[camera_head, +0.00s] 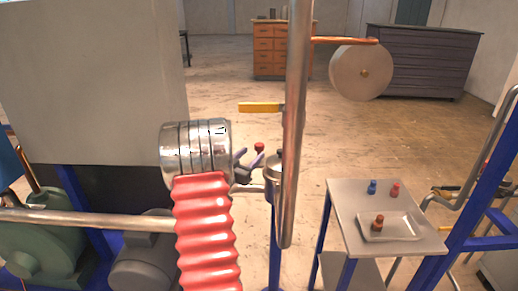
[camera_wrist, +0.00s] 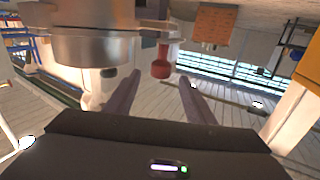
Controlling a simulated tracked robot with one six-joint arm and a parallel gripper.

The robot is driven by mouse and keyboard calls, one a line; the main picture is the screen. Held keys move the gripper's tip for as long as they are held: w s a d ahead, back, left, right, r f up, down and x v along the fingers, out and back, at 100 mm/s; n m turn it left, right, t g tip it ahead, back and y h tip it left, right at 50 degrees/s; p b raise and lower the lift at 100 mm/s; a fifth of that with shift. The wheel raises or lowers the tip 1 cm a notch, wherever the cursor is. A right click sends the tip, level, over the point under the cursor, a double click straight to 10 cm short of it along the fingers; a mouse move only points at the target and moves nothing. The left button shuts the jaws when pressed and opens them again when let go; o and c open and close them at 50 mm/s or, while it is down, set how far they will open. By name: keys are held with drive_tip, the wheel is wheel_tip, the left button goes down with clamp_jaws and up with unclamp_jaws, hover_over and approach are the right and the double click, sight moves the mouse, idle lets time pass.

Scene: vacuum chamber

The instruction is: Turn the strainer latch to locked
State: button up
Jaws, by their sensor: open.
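The strainer is a metal canister with a rounded lid (camera_head: 275,168), partly behind the upright pipe in the head view. In the wrist view its large round metal body (camera_wrist: 95,45) fills the upper left. A red knob (camera_head: 259,147), seemingly the latch's handle, shows beside it. In the wrist view the knob (camera_wrist: 161,66) hangs from a metal part, just beyond and between my fingertips. My gripper (camera_head: 251,155) has its dark fingers apart and empty, left of the knob. In the wrist view the gripper (camera_wrist: 160,78) points at the knob, with no clear contact.
A thick upright metal pipe (camera_head: 294,110) stands close right of the strainer. A yellow lever (camera_head: 260,107) sticks out left of it, and a copper arm with a round disc (camera_head: 361,72) is above right. A small table (camera_head: 345,215) with a tray stands at right. Open floor lies behind.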

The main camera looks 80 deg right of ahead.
sight(258, 149)
drive_tip(key=x, duration=0.7)
drive_tip(key=shift+d, duration=0.2)
drive_tip(key=shift+c, duration=0.3)
drive_tip(key=shift+s, duration=0.1)
clamp_jaws()
drive_tip(key=shift+a, duration=0.35)
drive_tip(key=shift+d, duration=0.3)
